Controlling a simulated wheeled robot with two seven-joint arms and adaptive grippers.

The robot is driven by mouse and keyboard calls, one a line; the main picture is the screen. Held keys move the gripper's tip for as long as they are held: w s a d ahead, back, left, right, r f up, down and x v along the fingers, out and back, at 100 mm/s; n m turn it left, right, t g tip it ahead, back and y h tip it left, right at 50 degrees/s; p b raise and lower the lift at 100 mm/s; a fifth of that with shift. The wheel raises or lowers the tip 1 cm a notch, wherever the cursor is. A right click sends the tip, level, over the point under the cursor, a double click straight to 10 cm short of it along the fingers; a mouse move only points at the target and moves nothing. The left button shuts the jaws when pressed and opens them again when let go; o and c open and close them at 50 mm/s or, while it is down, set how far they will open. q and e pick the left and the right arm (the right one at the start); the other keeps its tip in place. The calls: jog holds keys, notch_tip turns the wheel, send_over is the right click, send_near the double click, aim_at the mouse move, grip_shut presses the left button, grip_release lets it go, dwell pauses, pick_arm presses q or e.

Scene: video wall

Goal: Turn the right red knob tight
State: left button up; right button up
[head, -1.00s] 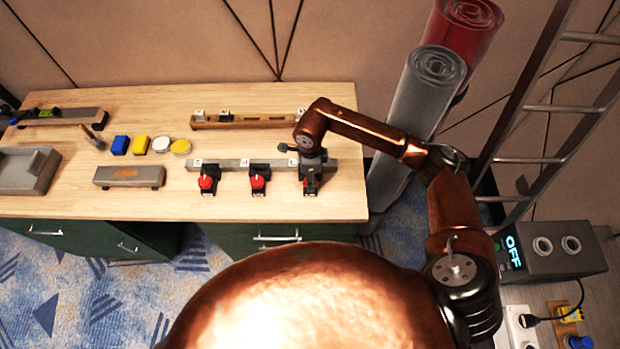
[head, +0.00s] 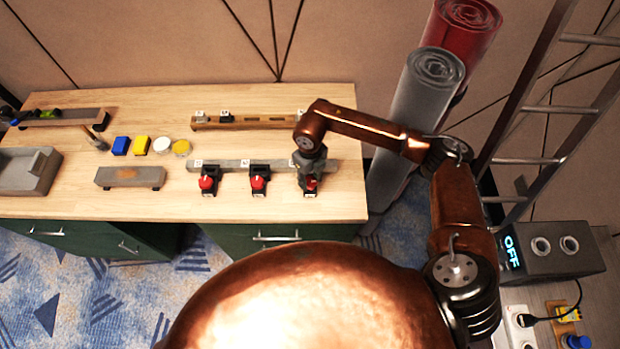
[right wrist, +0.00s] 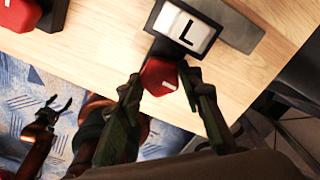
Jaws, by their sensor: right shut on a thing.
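Three red knobs on black mounts stand along a grey rail (head: 230,165) at the table's front: the left knob (head: 206,183), the middle knob (head: 258,183) and the right knob (head: 311,184). My right gripper (head: 311,178) points down over the right knob and partly covers it. In the right wrist view the right knob (right wrist: 159,77) has a pale mark and sits by a plate lettered "L" (right wrist: 187,35). My right gripper (right wrist: 165,82) has one finger on each side of this knob, shut on it. My left gripper (right wrist: 57,112) shows small at the lower left, its fingers apart and empty.
A wooden rail (head: 240,123) lies behind the grey rail. Blue and yellow blocks (head: 121,146), round tins (head: 161,145) and a grey tray (head: 27,172) are farther left. Rolled mats (head: 415,110) and a ladder (head: 548,107) stand right of the table. A box (head: 550,249) reads OFF.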

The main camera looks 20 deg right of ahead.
aim_at(310, 181)
jog(key=shift+m, duration=0.7)
jog(key=o, duration=1.2)
jog(key=shift+c, duration=0.2)
notch_tip(310, 181, up, 12)
